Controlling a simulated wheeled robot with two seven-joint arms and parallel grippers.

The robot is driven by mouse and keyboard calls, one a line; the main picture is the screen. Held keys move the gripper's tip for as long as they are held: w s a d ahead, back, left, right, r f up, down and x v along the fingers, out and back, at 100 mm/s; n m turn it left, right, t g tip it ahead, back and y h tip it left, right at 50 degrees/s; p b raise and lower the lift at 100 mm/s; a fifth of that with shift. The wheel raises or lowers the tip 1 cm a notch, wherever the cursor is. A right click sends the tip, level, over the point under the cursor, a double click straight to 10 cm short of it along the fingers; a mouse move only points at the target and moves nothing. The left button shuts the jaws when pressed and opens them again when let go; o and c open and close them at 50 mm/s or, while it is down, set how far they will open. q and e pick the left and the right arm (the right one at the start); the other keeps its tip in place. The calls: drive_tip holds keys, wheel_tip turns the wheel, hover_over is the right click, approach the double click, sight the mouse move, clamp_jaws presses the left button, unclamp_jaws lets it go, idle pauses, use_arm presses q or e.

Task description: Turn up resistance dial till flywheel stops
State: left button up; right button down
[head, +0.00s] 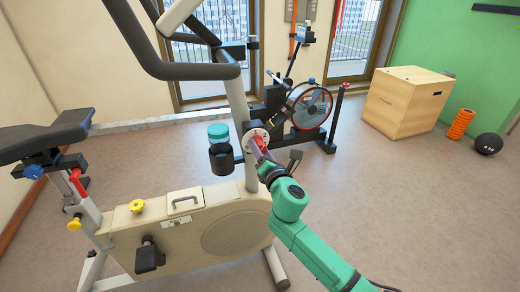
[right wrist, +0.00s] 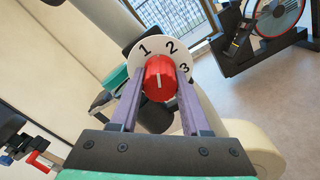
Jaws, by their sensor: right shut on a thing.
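The red resistance dial (right wrist: 159,86) sits on a white round plate (right wrist: 148,55) marked 1, 2 and 3 on the exercise bike's post. Its white pointer line looks nearly upright in the right wrist view, toward the gap between 1 and 2. My right gripper (right wrist: 160,78) is shut on the dial, one purple finger on each side. In the head view the right gripper (head: 260,148) reaches the plate (head: 253,139) from the lower right. The bike's cream housing (head: 190,240) has a round panel; no bare flywheel shows on it. My left gripper is out of view.
A cup holder with a teal-lidded bottle (head: 218,132) is left of the dial. The bike's handlebar (head: 185,70) is above. A rower with a red-rimmed wheel (head: 310,106) stands behind. A wooden box (head: 405,102) and black ball (head: 488,143) are far right.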

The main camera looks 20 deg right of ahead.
drive_tip(key=m, duration=0.4)
drive_tip(key=shift+f+m, duration=0.1)
drive_tip(key=shift+m, duration=0.2)
drive_tip(key=m, duration=0.4)
drive_tip(key=shift+m, duration=0.3)
drive_tip(key=m, duration=0.4)
drive_tip(key=shift+m, duration=0.3)
drive_tip(key=shift+m+p, duration=0.55)
drive_tip(key=shift+m, duration=1.55)
drive_tip(key=shift+c, duration=1.9)
unclamp_jaws()
drive_tip(key=shift+s, duration=0.15)
